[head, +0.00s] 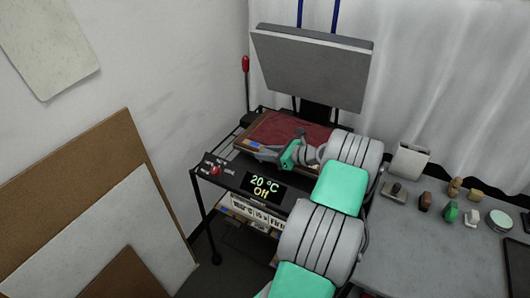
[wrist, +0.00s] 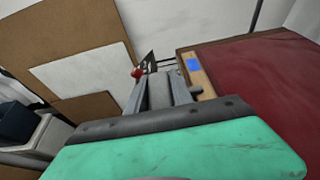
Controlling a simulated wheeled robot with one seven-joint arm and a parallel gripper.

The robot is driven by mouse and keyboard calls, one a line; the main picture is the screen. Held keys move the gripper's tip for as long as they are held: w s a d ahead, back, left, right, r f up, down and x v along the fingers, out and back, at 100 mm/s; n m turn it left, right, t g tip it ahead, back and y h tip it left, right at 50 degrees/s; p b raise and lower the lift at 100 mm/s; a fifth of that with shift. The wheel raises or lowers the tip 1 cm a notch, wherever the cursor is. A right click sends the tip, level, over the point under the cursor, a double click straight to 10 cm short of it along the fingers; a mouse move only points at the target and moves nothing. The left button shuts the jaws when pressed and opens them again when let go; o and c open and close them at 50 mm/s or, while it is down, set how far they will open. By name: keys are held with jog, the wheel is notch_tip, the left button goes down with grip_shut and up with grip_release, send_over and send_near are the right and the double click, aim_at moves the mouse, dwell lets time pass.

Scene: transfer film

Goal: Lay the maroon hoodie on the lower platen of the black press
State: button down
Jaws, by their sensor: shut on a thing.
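The black press (head: 318,112) stands against the back wall with its grey upper platen (head: 312,65) raised. The maroon hoodie (head: 290,133) lies flat as a folded slab over the lower platen, which it mostly hides. It also fills the right of the wrist view (wrist: 265,90). Under it is a brown board with a tan edge strip (wrist: 197,75) bearing a blue mark. My gripper (head: 256,147) is at the front left corner of this board, shut on its edge. The fingertips show in the wrist view (wrist: 165,88), beside the strip; the exact contact is hard to see.
The press display (head: 264,186) reads 20 °C and Off, with a red knob (head: 215,170) beside it. A red-handled lever (head: 245,65) stands at the left. A grey table (head: 430,255) with small objects is at right. Brown and white panels (head: 120,215) lean at left.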

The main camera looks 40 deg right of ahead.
jog(key=c, duration=1)
grip_release()
jog(key=shift+c, duration=0.2)
jog(key=shift+s+f, duration=0.1)
